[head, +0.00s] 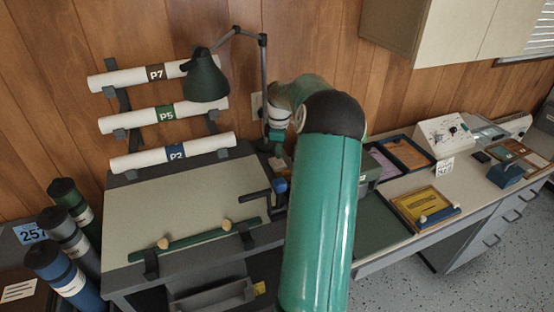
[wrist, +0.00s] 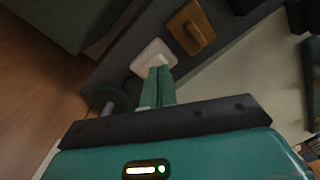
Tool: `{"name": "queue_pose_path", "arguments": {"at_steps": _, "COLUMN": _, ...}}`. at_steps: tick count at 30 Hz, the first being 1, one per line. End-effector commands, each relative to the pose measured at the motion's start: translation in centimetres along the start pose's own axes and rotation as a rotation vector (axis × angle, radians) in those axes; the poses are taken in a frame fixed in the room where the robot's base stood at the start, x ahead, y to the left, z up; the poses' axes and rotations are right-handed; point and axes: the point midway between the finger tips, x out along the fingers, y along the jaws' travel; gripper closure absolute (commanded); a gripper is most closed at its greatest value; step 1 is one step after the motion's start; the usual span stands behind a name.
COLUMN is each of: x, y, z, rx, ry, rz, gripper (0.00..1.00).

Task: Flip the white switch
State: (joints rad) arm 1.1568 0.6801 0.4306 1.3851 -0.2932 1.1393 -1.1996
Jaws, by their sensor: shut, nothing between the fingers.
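The white switch (wrist: 149,54) shows in the wrist view as a pale square plate with rounded corners on a dark panel. My gripper (wrist: 160,70) has its two green fingers together with nothing between them. The fingertips overlap the lower right part of the white plate in the picture and hide some of it. I cannot tell whether they touch it.
An ochre switch (wrist: 193,28) with a raised bar sits beside the white one on the same panel. In the head view a desk lamp (head: 207,80) and a drafting board (head: 190,200) stand left of my arm.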

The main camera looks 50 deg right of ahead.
Motion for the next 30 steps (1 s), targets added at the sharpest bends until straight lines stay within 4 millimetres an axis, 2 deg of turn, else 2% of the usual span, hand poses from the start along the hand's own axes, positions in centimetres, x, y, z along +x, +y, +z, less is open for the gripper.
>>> {"name": "queue_pose_path", "arguments": {"at_steps": 30, "x": 0.55, "y": 0.01, "z": -0.01, "rx": 0.000, "ry": 0.000, "rz": 0.000, "gripper": 1.00}}
